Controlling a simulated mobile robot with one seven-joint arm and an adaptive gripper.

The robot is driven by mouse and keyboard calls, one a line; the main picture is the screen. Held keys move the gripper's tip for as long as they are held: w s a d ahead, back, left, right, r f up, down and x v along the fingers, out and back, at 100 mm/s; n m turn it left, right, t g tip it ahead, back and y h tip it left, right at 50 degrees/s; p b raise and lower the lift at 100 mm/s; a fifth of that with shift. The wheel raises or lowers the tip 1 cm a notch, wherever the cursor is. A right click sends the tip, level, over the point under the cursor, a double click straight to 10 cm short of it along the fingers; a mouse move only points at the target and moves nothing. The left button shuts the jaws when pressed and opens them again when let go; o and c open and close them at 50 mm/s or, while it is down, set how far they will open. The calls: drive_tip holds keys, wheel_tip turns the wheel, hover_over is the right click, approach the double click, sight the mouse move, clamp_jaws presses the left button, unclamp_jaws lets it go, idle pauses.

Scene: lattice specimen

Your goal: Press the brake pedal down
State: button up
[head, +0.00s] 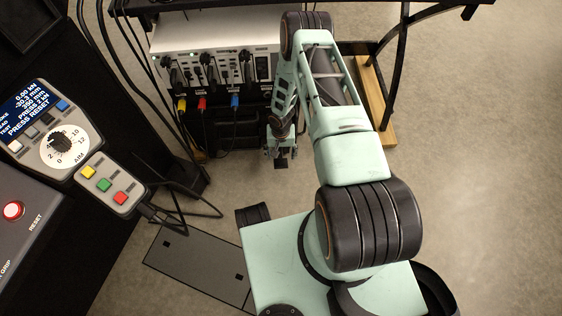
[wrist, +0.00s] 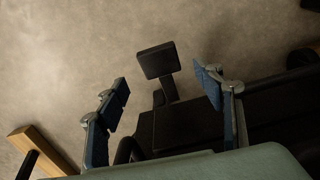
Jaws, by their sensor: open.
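A dark square pad on a short stalk, which looks like the brake pedal (wrist: 156,60), stands out from a black box (wrist: 180,128) low over the floor in the wrist view. My gripper (wrist: 163,82) is open, with one blue-padded finger to each side of the pedal in the picture. Nothing is between the fingers that I can see being touched; the depth gap to the pedal is unclear. In the head view my gripper (head: 281,158) points down beside the bench's lower front, and I cannot make out the pedal apart from it.
A white instrument unit (head: 215,45) with coloured plugs and hanging cables sits above. A control panel (head: 60,140) with a dial and buttons is at left. A wooden block (head: 374,105) lies at right. The floor (head: 480,180) at right is clear.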

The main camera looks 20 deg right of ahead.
sight(281, 162)
wheel_tip(281, 162, down, 6)
drive_tip(key=shift+r+b, duration=0.1)
drive_tip(key=shift+b, duration=0.75)
drive_tip(key=shift+c, duration=0.7)
clamp_jaws()
